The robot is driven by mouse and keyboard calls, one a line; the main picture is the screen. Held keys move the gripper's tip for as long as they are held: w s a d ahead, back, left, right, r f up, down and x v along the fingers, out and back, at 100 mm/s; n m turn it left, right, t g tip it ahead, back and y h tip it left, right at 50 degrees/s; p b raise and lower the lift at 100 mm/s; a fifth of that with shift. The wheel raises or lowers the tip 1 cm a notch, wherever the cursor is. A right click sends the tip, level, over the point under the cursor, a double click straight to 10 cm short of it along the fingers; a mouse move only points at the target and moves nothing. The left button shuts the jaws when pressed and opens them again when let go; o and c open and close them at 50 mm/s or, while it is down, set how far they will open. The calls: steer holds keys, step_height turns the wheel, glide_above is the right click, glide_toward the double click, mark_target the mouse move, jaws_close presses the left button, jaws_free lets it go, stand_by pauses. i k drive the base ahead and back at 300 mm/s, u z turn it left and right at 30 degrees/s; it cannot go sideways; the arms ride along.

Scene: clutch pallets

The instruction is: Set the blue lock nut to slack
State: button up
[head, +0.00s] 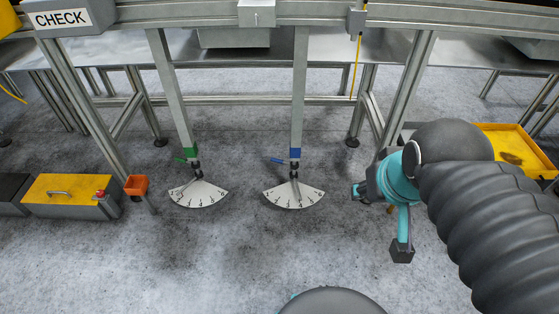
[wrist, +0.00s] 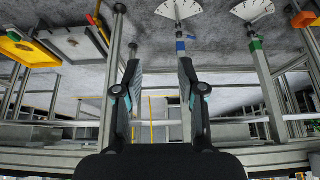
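The blue lock nut (head: 295,153) sits low on the right hanging post, with a blue lever (head: 278,160) sticking out to the left. Below it hangs a fan-shaped numbered dial (head: 280,198) whose pointer stands nearly straight down. In the wrist view the picture is upside down, and the blue nut (wrist: 181,46) shows beyond the fingers, close to the right fingertip in the picture. My gripper (wrist: 159,62) is open and empty, its fingers well apart. In the head view my gripper (head: 360,190) is to the right of the blue post, apart from it. The wrist view does not show the lever clearly.
A second post with a green lock nut (head: 189,153) and its own dial (head: 198,196) hangs to the left. A yellow-topped box (head: 62,190) and an orange bin (head: 136,186) stand at the left. A yellow tray (head: 510,142) is at the right. Floor below the dials is clear.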

mark_target(274, 160)
steer(key=k, duration=1.35)
steer(key=u, duration=0.85)
steer(key=i, duration=1.1)
steer(key=z, duration=0.7)
steer(key=i, duration=0.85)
steer(key=z, duration=0.15)
